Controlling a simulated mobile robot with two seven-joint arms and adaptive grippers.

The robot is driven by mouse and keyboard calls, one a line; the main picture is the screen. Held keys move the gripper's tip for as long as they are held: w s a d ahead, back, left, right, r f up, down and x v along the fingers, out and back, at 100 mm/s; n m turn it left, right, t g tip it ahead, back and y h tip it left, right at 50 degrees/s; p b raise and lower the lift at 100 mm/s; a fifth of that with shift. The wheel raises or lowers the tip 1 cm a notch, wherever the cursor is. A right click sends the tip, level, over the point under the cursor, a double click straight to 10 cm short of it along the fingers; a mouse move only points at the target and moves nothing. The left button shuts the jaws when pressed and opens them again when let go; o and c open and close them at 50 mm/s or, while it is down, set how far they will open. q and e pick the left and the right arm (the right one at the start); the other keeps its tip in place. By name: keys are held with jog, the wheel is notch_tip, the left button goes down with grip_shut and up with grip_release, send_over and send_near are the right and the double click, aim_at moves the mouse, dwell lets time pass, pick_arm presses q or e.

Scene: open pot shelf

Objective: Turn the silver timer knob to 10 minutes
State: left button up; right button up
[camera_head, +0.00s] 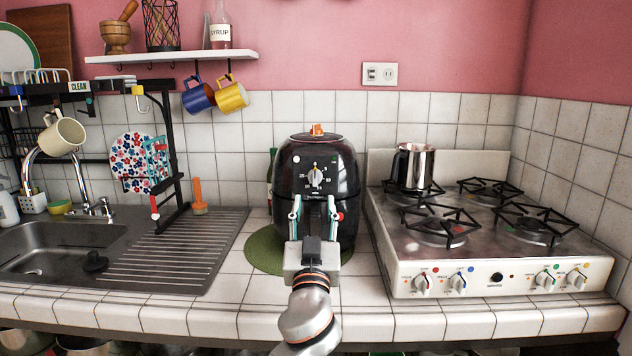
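The black air fryer (290,166) stands upright on a round green mat (262,252) in the middle of the counter. The silver timer knob (315,176) sits on its front dial, with small numbers around it. The knob's ridge looks about vertical; the exact setting is too small to read. My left gripper (314,203) is in front of the fryer, its two fingers apart and pointing at it. The fingertips show just below the knob in the picture, with nothing seen between them; the gap to the knob is hard to judge. My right gripper is not in view.
A white stove (470,270) with a steel pot (413,167) stands close on the right. On the left are the sink (60,240) and a black dish rack (172,190). A shelf with hanging mugs (232,97) is above. The ribbed drainboard (190,250) is clear in front.

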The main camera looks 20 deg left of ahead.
aim_at(315, 181)
pick_arm(q)
jog(key=x, duration=0.3)
jog(key=p+x, duration=0.1)
jog(key=x, duration=0.2)
jog(key=shift+r, duration=0.35)
jog(key=shift+w+a+r, duration=0.15)
jog(key=shift+w, duration=0.45)
jog(key=shift+c, duration=1.2)
jog(key=c, duration=0.9)
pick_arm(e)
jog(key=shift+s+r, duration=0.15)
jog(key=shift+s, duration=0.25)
